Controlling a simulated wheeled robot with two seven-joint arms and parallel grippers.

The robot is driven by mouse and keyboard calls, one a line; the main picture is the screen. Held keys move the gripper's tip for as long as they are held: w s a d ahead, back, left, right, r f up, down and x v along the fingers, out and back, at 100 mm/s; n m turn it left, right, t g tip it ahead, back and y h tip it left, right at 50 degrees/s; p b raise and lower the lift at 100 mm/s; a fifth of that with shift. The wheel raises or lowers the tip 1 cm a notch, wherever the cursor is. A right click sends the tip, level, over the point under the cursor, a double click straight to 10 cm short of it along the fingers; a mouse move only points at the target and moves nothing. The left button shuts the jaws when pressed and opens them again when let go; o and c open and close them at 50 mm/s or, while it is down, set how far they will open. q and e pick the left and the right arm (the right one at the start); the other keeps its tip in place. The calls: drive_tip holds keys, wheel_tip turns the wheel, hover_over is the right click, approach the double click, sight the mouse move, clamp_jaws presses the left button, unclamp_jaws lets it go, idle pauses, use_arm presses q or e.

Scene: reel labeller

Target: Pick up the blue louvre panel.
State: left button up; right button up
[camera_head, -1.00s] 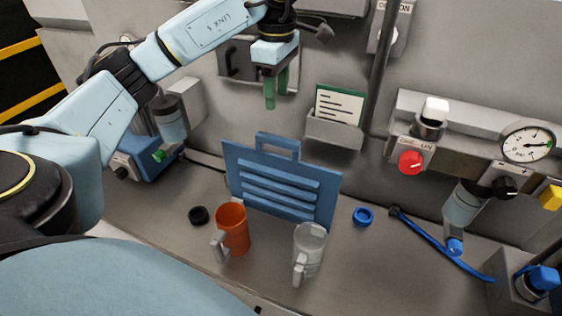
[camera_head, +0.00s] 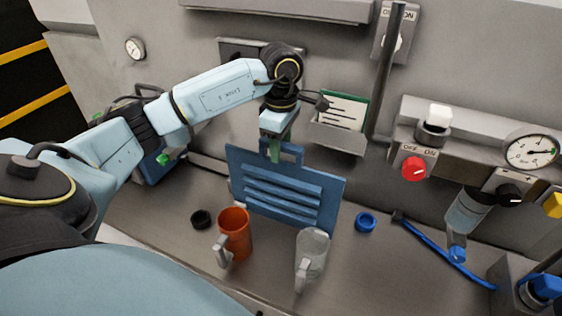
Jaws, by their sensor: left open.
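The blue louvre panel (camera_head: 285,196) stands upright, leaning back slightly, on the grey bench behind two mugs. It has several raised slats and a loop handle (camera_head: 296,153) on its top edge. My left gripper (camera_head: 275,152) points down at the handle, with its green fingers at the handle's left part. The gripper is open. Whether the fingers straddle the handle bar or stand in front of it is hard to tell. My right gripper is not in view.
An orange mug (camera_head: 236,234) and a clear grey mug (camera_head: 312,254) stand in front of the panel. A black ring (camera_head: 201,219) lies left, a blue ring (camera_head: 365,222) right. A card holder (camera_head: 338,137) is on the wall behind. A blue strap (camera_head: 445,250) lies at right.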

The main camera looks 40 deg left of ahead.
use_arm(q)
drive_tip(key=shift+f, duration=0.2)
clamp_jaws()
drive_tip(key=shift+r, duration=0.1)
idle(1.2)
